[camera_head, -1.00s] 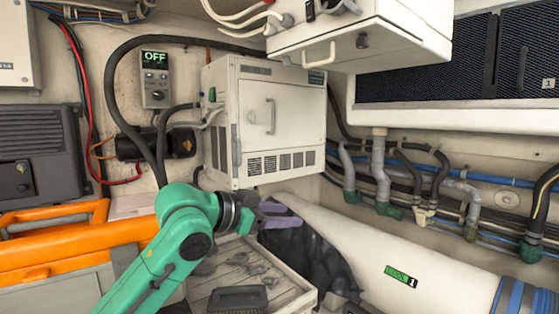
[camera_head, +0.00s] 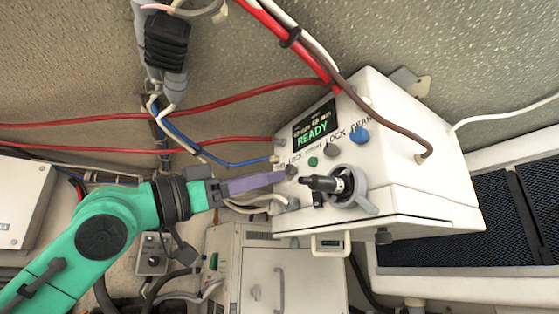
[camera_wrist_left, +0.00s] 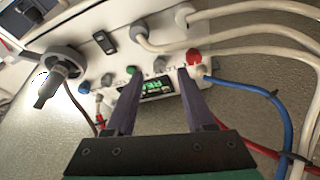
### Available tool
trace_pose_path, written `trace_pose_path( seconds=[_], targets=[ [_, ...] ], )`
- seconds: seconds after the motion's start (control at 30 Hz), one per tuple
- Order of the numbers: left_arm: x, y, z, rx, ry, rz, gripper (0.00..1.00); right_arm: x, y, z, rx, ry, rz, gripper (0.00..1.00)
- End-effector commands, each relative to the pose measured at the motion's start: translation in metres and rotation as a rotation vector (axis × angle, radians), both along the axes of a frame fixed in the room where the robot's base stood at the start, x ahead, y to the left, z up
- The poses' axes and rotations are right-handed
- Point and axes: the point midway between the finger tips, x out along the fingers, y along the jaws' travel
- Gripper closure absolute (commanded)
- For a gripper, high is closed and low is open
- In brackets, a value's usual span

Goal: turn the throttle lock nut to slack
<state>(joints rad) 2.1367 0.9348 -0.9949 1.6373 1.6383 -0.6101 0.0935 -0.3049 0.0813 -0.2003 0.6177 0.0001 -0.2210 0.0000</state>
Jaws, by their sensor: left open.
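A white control box (camera_head: 420,190) with a lit READY display (camera_head: 314,125) hangs on the wall in the head view. Below the display is a row of knobs: a grey knob (camera_head: 291,171), a green button (camera_head: 313,162), another grey knob (camera_head: 332,151) and a blue knob (camera_head: 359,136). LOCK labels stand by both grey knobs; I cannot tell which is the throttle lock nut. My left gripper (camera_head: 281,178) points at the left grey knob. In the left wrist view its open fingers (camera_wrist_left: 159,74) stand either side of that grey knob (camera_wrist_left: 160,64); contact is unclear.
A black-handled lever on a grey ring (camera_head: 345,186) sticks out beside the knobs. Red (camera_head: 230,92), blue and white cables run close to the box. A white cabinet (camera_head: 270,280) stands below. A dark grille (camera_head: 490,220) is at right.

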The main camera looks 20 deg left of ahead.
Motion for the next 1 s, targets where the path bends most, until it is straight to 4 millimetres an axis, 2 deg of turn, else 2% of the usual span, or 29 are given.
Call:
trace_pose_path(
  seconds=[0.03,0.2,0.47,0.5,0.57,0.6,0.63,1.0],
  targets=[
    [0.006,-0.009,0.010,0.003,-0.001,-0.001,0.46,0.001,0.000,0.010,0.000,-0.002,0.000,0.50],
    [0.022,-0.024,0.015,0.002,-0.001,0.000,0.46,0.004,0.001,0.016,0.001,-0.006,0.001,0.50],
    [0.024,-0.026,0.014,0.001,-0.002,0.000,0.46,0.004,0.001,0.016,0.002,-0.008,0.001,0.50],
    [0.024,-0.026,0.014,0.001,-0.002,0.000,0.53,0.005,0.001,0.015,0.002,-0.008,0.000,0.50],
    [0.024,-0.026,0.014,0.001,-0.001,0.001,0.76,0.005,0.001,0.015,0.002,-0.008,0.000,0.50],
    [0.024,-0.026,0.014,0.001,-0.001,0.001,0.92,0.005,0.002,0.015,0.003,-0.009,0.000,0.50],
    [0.024,-0.026,0.014,0.001,-0.001,0.001,1.00,0.005,0.002,0.015,0.003,-0.009,0.000,0.50],
    [0.025,-0.026,0.012,-0.019,0.017,0.001,1.00,0.005,0.002,0.013,0.003,-0.010,-0.001,0.50]
  ],
)
